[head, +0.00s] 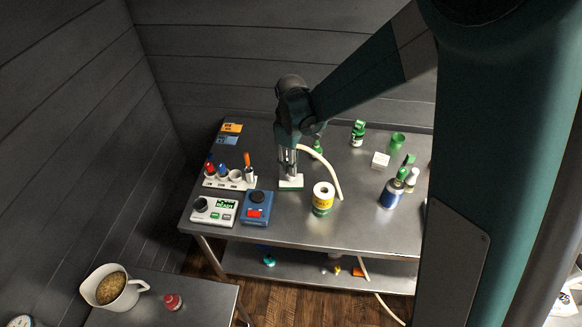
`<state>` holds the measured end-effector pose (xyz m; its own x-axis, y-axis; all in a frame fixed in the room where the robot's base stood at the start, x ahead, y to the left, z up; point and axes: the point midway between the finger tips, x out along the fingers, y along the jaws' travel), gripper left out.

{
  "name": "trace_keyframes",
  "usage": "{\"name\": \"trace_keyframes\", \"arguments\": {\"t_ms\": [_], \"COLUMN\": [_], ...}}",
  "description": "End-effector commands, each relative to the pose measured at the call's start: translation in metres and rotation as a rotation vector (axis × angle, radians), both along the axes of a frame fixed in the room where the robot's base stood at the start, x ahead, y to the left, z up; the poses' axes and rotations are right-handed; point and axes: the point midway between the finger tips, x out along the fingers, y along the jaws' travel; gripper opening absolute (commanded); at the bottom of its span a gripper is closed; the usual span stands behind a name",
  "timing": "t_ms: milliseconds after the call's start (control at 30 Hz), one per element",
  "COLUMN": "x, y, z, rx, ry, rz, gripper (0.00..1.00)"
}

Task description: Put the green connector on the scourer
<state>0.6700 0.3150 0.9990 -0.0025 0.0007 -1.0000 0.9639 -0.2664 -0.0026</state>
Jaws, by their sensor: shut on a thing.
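My gripper (289,170) points down at the middle-left of the steel table. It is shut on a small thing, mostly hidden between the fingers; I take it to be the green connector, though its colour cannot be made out. Directly under the fingertips lies the scourer (291,184), a flat pad with a white top and a green lower edge. Whether the held thing touches the pad cannot be told from this view.
Left of the pad stand a rack (230,182) with coloured-handled tools, a white meter (214,210) and a blue device (257,207). To the right are a pale hose (335,180), a yellow-labelled tub (323,196), a white box (380,160), a green ring-shaped piece (397,140) and a blue bottle (391,193).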

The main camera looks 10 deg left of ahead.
Motion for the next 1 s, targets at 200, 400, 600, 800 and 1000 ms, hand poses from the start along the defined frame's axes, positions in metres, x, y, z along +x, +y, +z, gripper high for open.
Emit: {"name": "trace_keyframes", "arguments": {"t_ms": [200,400,600,800,1000], "x": [0.000,0.000,0.000,0.000,0.000], "y": [0.000,0.000,0.000,0.000,0.000], "z": [-0.019,-0.020,-0.021,-0.024,-0.024], "rx": [0.000,0.000,0.000,0.000,0.000], "ry": [0.000,0.000,0.000,0.000,0.000], "rz": [0.000,0.000,0.000,0.000,0.000], "gripper": [0.11,0.11,0.11,0.31,0.40]}}
